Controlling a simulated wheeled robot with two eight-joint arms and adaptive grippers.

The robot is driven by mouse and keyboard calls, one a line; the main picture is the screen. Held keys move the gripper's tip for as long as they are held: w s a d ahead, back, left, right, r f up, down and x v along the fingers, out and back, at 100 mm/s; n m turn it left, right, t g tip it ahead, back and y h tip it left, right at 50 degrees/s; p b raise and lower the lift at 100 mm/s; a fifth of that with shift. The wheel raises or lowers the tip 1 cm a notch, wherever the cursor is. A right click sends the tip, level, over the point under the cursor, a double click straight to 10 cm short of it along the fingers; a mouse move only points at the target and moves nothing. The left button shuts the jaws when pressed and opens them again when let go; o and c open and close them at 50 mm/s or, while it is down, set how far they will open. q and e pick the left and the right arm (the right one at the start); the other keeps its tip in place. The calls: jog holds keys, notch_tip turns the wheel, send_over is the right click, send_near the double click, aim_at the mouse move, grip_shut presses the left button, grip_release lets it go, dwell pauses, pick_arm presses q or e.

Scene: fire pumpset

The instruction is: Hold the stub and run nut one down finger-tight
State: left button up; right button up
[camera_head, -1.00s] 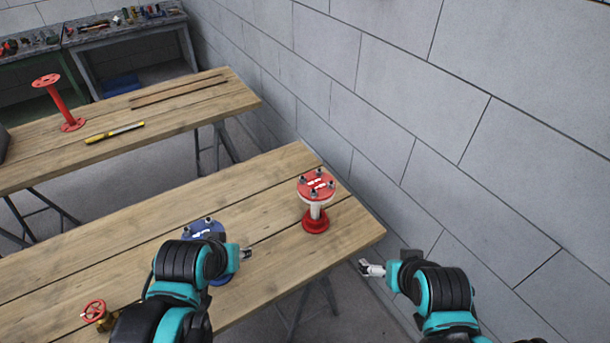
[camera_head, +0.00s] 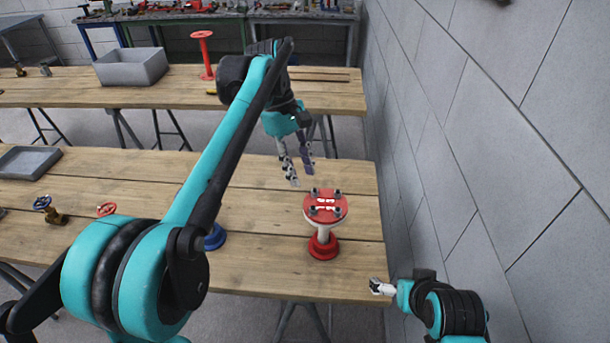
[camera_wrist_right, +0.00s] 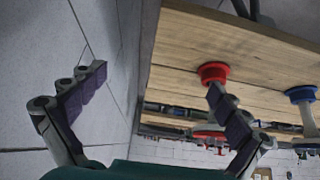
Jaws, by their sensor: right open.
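The stub, a pale pipe with a red top flange (camera_head: 313,206) and a red base (camera_head: 323,249), stands upright near the right end of the near table. Several dark studs or nuts stand around the flange rim; which is nut one I cannot tell. Small white-and-red pieces lie at its middle. My left gripper (camera_head: 302,179) points down above and just behind the flange, fingers apart and empty. My right gripper (camera_head: 377,287) is open and empty beyond the table's right front corner. In the right wrist view the stub's base (camera_wrist_right: 212,72) shows beyond one finger, which partly hides the stub.
A blue flanged piece (camera_head: 215,238) is mostly hidden behind my left arm; its base shows in the right wrist view (camera_wrist_right: 300,93). Valves (camera_head: 50,210) and a grey tray (camera_head: 28,162) are at left. The block wall (camera_head: 450,130) runs close along the right.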

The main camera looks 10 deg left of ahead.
jog(key=m+t+h, duration=0.3)
jog(key=t, duration=0.3)
send_near(325, 210)
jog(key=w+f, duration=0.1)
jog(key=w, duration=0.1)
jog(key=w+f, duration=0.2)
jog(key=shift+d+f, duration=0.25)
jog(key=shift+w, duration=0.2)
jog(key=x, duration=0.7)
jog(key=shift+w, duration=0.15)
jog(key=c, duration=1.5)
